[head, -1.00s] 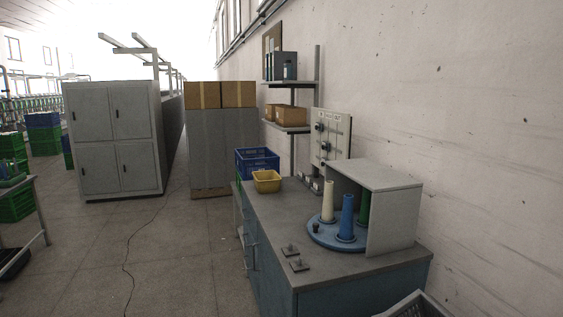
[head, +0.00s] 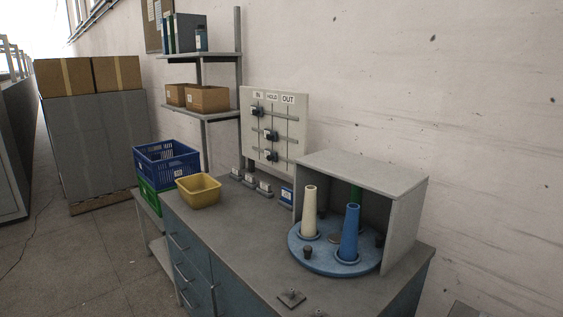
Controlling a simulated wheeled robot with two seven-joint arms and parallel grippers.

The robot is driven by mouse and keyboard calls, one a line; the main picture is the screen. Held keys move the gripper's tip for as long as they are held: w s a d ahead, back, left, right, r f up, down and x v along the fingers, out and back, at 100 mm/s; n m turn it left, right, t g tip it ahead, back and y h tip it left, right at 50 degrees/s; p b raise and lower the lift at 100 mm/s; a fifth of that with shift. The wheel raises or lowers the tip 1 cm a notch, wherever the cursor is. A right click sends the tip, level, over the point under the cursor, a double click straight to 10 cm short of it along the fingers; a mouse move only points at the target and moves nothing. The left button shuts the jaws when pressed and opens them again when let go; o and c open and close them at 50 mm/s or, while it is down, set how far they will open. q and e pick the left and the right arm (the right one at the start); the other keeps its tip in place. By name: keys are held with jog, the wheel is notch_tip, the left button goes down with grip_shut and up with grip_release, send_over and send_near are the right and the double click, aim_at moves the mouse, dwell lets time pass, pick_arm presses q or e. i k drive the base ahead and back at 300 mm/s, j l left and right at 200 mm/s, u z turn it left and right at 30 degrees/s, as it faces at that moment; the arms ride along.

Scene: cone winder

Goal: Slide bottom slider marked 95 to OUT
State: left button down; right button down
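The slider board (head: 298,130) is a pale upright panel at the back of the bench, with column labels IN, HOLD and OUT along its top. Three dark sliders sit on horizontal rails. The bottom slider (head: 270,156) is roughly below HOLD; its number is too small to read. The middle slider (head: 270,135) is also roughly below HOLD. The top slider (head: 256,110) is at the left, below IN. Neither of my grippers shows in the head view.
The grey bench (head: 232,238) has clear space in front of the board. A yellow bin (head: 198,191) and a blue crate (head: 166,165) stand left. A blue turntable (head: 330,265) with cones, partly under a grey hood (head: 365,172), is at right. Small blocks (head: 250,181) lie below the board.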

aim_at(270, 156)
jog(key=i+j, duration=0.15)
jog(key=j, duration=0.2)
jog(key=i+j, duration=0.15)
jog(key=j, duration=0.25)
jog(key=i+j, duration=0.9)
jog(key=i+j+u, duration=0.15)
jog(key=i+j, duration=0.7)
